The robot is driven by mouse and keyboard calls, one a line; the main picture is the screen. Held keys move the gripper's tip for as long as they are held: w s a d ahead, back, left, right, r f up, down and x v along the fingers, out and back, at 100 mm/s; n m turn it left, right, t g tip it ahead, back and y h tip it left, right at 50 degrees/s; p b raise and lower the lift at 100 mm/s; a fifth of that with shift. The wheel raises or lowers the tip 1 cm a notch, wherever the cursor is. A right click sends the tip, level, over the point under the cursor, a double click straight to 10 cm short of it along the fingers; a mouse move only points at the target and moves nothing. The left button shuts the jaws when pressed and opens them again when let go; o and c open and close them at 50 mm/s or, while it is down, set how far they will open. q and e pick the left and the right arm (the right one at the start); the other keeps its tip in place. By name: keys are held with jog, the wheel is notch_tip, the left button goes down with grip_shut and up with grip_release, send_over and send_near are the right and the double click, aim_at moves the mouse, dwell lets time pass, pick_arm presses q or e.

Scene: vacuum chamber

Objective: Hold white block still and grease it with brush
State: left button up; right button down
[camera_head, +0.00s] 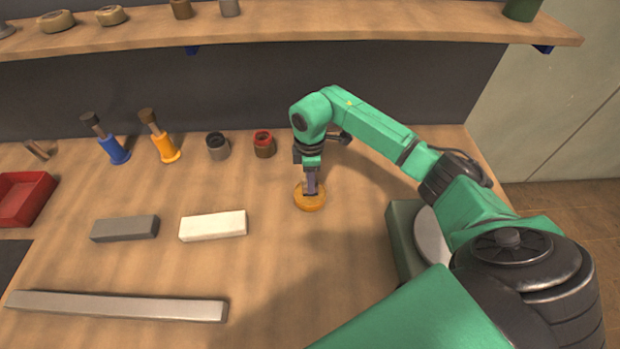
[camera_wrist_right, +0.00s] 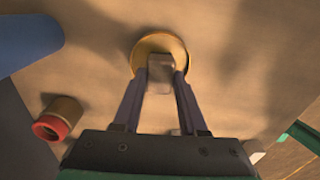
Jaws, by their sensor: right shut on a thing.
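The white block (camera_head: 213,226) lies flat on the table, left of my right gripper and apart from it. My right gripper (camera_head: 311,190) points down over a round orange-yellow tin or disc (camera_head: 309,201). In the right wrist view, my right gripper (camera_wrist_right: 160,80) is shut on a small grey-brown piece (camera_wrist_right: 160,69) directly above the round tin (camera_wrist_right: 142,50). The piece's lower end is hidden, so I cannot tell whether it is the brush. Brush-like handles stand in a blue holder (camera_head: 115,151) and an orange holder (camera_head: 165,148). My left gripper is out of view.
A grey block (camera_head: 125,228) lies left of the white one, and a long grey bar (camera_head: 117,306) lies in front. A grey jar (camera_head: 217,147) and a red-topped jar (camera_head: 264,145) stand behind. A red tray (camera_head: 25,199) is at left; a shelf (camera_head: 300,20) spans the back.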

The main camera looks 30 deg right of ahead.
jog(key=shift+f, duration=0.15)
jog(key=shift+f+b, duration=0.35)
dwell(0.4)
dwell(0.8)
notch_tip(320, 180, up, 7)
jog(key=p, duration=0.6)
dwell(0.7)
